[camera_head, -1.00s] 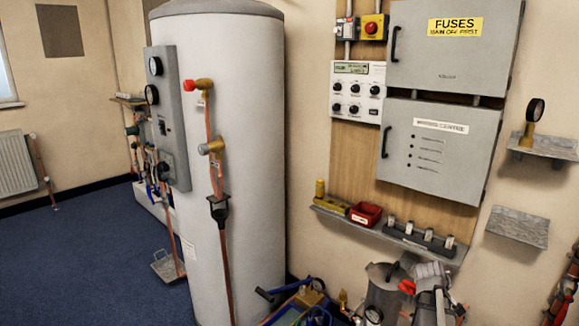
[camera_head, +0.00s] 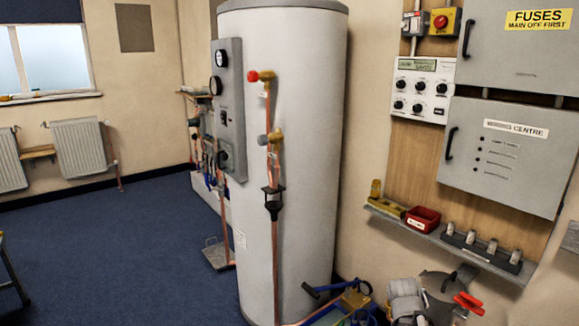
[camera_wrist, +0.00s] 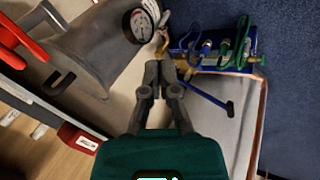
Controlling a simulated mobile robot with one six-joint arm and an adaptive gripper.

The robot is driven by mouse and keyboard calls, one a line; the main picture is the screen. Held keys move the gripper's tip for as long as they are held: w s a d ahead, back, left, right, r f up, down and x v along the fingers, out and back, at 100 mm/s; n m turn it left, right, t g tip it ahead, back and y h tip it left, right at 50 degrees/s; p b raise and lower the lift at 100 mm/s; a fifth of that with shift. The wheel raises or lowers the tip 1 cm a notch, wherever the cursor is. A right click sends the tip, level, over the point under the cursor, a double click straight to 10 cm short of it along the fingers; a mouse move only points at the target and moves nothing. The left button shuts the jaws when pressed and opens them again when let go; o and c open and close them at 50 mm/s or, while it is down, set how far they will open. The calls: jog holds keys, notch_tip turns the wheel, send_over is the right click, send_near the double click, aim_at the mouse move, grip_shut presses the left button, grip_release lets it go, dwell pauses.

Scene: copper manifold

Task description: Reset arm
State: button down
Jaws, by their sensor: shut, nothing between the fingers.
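My gripper (camera_wrist: 160,72) shows in the wrist view with its two dark fingers together and nothing between them. It points towards a round pressure gauge (camera_wrist: 141,24) and a blue tray of valves and fittings (camera_wrist: 205,52), apart from both as far as I can tell.
A tall white cylinder (camera_head: 300,190) with copper pipes stands in the middle. A shelf (camera_head: 440,238) holds a red bin (camera_head: 422,219). Grey cabinets (camera_head: 500,160) hang on the right wall. Blue floor (camera_head: 110,250) is open at left.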

jog(key=s+a+f+m+g+y+b, duration=0.2)
jog(key=s+a+f+b, duration=0.15)
jog(key=a, duration=0.55)
jog(key=s+a+f+m+g+y+b, duration=0.1)
jog(key=s+a+f+y+b, duration=0.25)
jog(key=a, duration=0.65)
notch_tip(320, 180, up, 32)
jog(key=p, duration=3.5)
jog(key=shift+f+h, duration=0.15)
jog(key=shift+h, duration=0.3)
jog(key=shift+s+d, duration=0.1)
